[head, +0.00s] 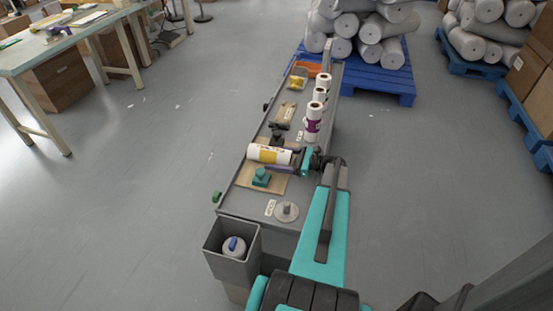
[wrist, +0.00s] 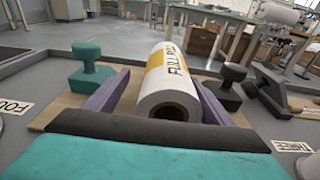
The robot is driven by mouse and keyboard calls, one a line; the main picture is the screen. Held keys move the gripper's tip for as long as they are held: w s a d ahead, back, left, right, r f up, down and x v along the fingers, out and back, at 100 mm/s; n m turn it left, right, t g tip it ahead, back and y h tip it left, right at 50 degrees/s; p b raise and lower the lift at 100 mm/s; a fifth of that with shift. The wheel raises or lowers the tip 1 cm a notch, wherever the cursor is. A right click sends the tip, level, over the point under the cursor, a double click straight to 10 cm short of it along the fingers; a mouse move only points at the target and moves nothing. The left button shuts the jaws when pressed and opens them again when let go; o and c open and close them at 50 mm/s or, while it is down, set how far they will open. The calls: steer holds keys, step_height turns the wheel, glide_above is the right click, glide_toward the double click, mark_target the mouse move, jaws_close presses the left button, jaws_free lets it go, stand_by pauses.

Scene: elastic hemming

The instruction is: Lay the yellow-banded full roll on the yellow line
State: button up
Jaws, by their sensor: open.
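The yellow-banded full roll (head: 269,154) is white with a yellow band and lies on its side across a tan board (head: 243,180) on the grey bench. In the wrist view the roll (wrist: 169,97) shows its open core end toward me and printed lettering along its side. My gripper (head: 288,162) is open, with its purple fingers on either side of the roll; it also shows in the wrist view (wrist: 160,92). I cannot tell whether the fingers touch the roll. No yellow line can be made out; any line under the roll is hidden.
A teal handled block (head: 261,177) stands close in front of the roll and a dark one (head: 277,138) behind it. A purple-banded roll (head: 313,118) and white rolls stand farther along the bench. A grey bin (head: 232,246) hangs at the near end.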

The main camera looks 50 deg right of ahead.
step_height(320, 180, up, 15)
steer(key=p, duration=0.4)
stand_by(0.5)
stand_by(0.8)
